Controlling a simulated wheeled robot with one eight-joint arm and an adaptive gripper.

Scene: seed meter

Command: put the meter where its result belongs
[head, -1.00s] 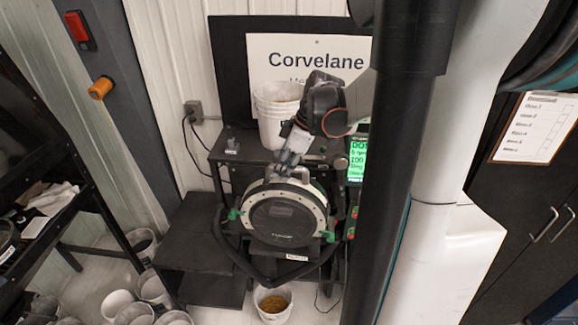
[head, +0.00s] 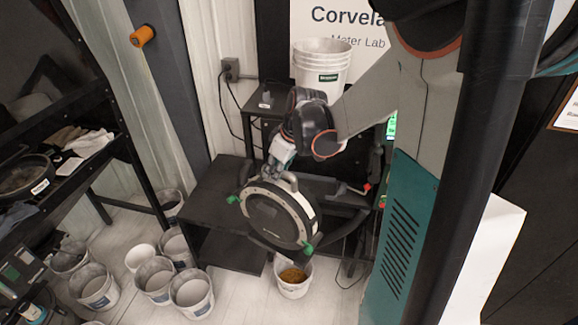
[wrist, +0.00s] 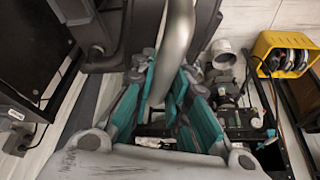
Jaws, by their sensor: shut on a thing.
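The meter (head: 275,216) is a round disc with a black face, a pale rim, green tabs and a metal handle on top. In the head view it hangs tilted in front of the left part of the dark stand (head: 352,203). My gripper (head: 279,172) is shut on the meter's handle; the curved handle (wrist: 178,45) also shows between my fingers (wrist: 165,82) in the wrist view. My arm hides most of the green-lit display (head: 391,126), so its reading cannot be made out.
A shelf rack on the left holds another round dark unit (head: 28,178) and papers. Several white buckets (head: 158,280) stand on the floor. A grain bucket (head: 293,277) stands below the meter. A low black step (head: 215,205) is beside the stand. The wrist view shows a yellow bin (wrist: 287,53).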

